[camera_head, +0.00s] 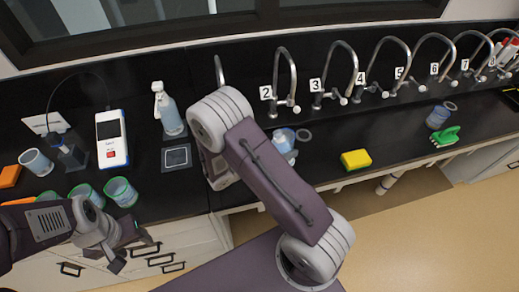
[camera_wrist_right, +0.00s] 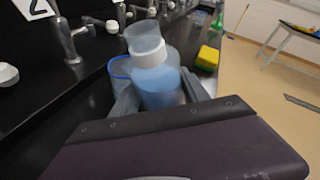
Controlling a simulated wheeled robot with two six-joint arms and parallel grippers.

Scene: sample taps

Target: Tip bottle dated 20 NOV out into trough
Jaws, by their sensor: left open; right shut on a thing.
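A bottle (camera_wrist_right: 158,82) with a blue body, a white neck ring and a clear flared top stands between the fingers of my right gripper (camera_wrist_right: 160,98), which is shut on it. In the head view a blue-tinted vessel (camera_head: 284,142) shows just right of my right arm, which hides the right gripper there. No date is legible on the bottle. A clear, blue-rimmed container (camera_wrist_right: 119,68) is close behind the bottle. My left gripper (camera_head: 132,250) is open and empty at the lower left, in front of the bench. I cannot make out the trough clearly.
Numbered taps (camera_head: 287,80) line the back of the black bench (camera_head: 330,145). A yellow sponge (camera_head: 356,160), a green brush (camera_head: 446,136) and a blue container (camera_head: 440,115) are to the right. A spray bottle (camera_head: 168,112), a meter (camera_head: 112,140) and several green-rimmed beakers (camera_head: 122,192) are left.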

